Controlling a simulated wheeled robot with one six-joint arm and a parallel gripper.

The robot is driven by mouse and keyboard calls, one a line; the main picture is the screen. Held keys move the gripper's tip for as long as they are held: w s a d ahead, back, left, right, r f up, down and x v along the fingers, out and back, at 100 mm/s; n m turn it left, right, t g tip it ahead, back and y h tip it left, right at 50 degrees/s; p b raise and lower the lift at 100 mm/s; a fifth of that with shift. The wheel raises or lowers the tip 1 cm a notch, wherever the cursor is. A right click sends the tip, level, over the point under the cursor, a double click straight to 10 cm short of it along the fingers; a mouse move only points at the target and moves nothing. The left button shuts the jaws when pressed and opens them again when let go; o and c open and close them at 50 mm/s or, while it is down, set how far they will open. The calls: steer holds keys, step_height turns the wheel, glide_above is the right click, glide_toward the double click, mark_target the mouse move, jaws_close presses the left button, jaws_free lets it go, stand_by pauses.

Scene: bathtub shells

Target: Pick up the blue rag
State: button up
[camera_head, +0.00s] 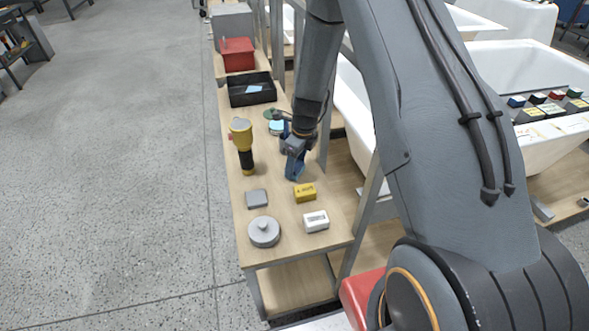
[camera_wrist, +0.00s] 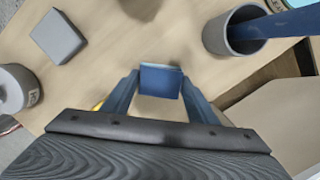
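The blue rag (camera_wrist: 160,80) looks like a small folded dark blue block with a paler top edge. In the wrist view it sits between the two blue fingertips of my gripper (camera_wrist: 161,84), which meet its left and right sides. In the head view my gripper (camera_head: 294,168) is low over the wooden table (camera_head: 275,225), and the rag is hard to tell from the blue fingers. I cannot tell whether the rag touches the table.
A grey cup (camera_wrist: 232,38) holding a long blue item stands close by. A yellow block (camera_head: 305,193), white block (camera_head: 316,221), grey block (camera_head: 256,198), round grey lid (camera_head: 264,232) and yellow-black tool (camera_head: 242,145) surround my gripper. A black tray (camera_head: 236,98) and red box (camera_head: 238,54) stand farther back.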

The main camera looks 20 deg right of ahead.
steer(key=c, duration=0.5)
steer(key=shift+r, duration=0.15)
step_height(320, 180, up, 10)
steer(key=shift+f+b, duration=0.1)
steer(key=shift+b, duration=0.75)
steer(key=o, duration=0.6)
steer(key=c, duration=0.4)
